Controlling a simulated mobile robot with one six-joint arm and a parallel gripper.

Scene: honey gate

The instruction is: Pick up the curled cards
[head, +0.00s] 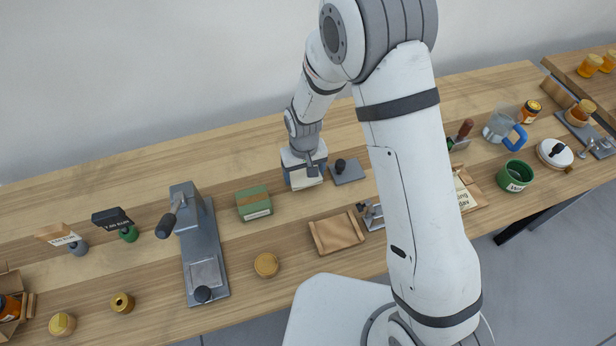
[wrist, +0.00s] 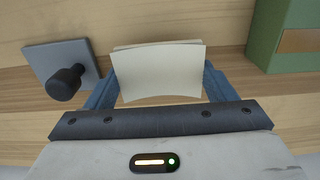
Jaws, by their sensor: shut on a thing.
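The curled cards (wrist: 158,72) are a small stack of cream sheets, slightly bowed, in the middle of the wrist view. My gripper (wrist: 158,90) has its blue-grey fingers on the left and right edges of the stack and is shut on it. In the head view my gripper (head: 304,176) is at the back middle of the wooden table, and the cards (head: 306,181) show as a pale patch below it. I cannot tell whether the cards touch the table.
A grey plate with a black knob (wrist: 65,72) sits close on one side, and a green box (wrist: 286,38) on the other. In the head view a wooden tray (head: 336,233) lies in front. A grey lever press (head: 200,245) stands to the left.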

